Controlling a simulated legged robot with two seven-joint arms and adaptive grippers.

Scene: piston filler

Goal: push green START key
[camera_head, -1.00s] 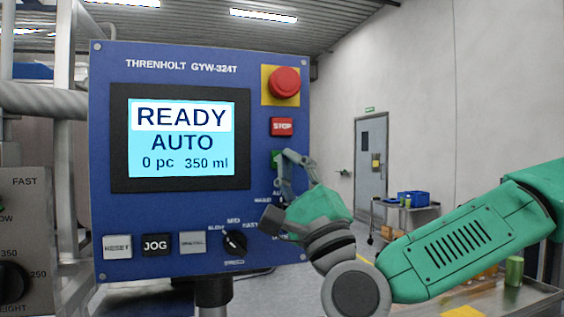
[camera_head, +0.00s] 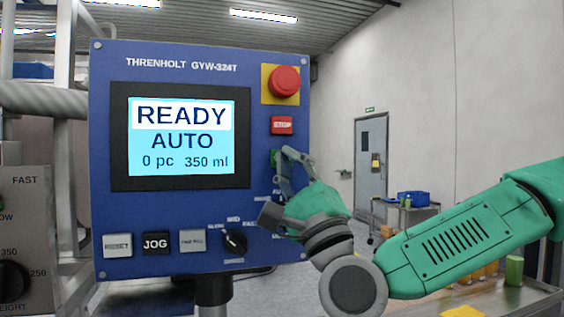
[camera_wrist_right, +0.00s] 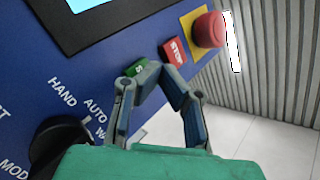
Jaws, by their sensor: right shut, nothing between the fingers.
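The blue control panel (camera_head: 200,215) fills the left and middle of the head view. Its screen (camera_head: 182,138) reads READY, AUTO, 0 pc, 350 ml. The green START key (camera_head: 275,158) sits below the red STOP key (camera_head: 282,125) and is partly covered by my right gripper (camera_head: 285,154). In the right wrist view the green key (camera_wrist_right: 137,68) shows an "S", with the rest of it behind a finger. My right gripper's fingertips (camera_wrist_right: 152,70) are shut and empty, right at the green key. I cannot tell whether they touch it. My left gripper is not in view.
A red mushroom button (camera_head: 284,82) on a yellow plate sits above STOP. A black selector knob (camera_head: 234,242) and the RESET (camera_head: 117,245) and JOG (camera_head: 156,244) keys lie along the bottom. A cart with a blue bin (camera_head: 413,199) stands behind at right.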

